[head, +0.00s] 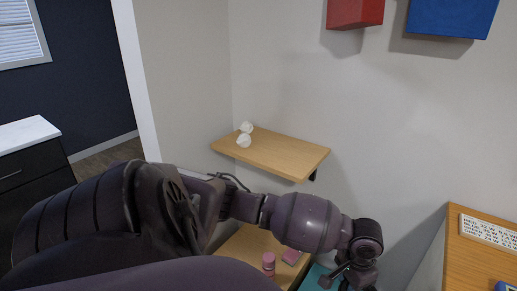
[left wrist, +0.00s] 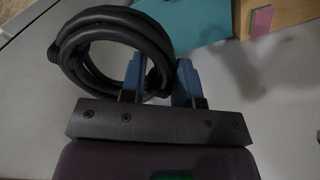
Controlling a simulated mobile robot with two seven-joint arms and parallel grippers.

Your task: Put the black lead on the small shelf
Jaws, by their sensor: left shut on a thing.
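The small wooden shelf (head: 275,153) is fixed to the wall in the middle of the head view. Two small white objects (head: 245,134) stand at its left end. My left arm reaches across below the shelf, and my left gripper (head: 355,277) is at the bottom edge of the head view, lower and to the right of the shelf. In the left wrist view, the black lead (left wrist: 95,45) is a thick coil. My left gripper (left wrist: 158,78) is shut on the right side of this coil. The lead is not clearly visible in the head view. My right gripper is not in view.
A lower wooden surface (head: 250,243) holds a pink cylinder (head: 268,263) and a pink block (head: 291,256), with a teal mat (head: 315,279) beside it. A desk with a white keyboard (head: 488,231) is at right. Red (head: 354,12) and blue (head: 450,17) boxes hang above. Space above the shelf is clear.

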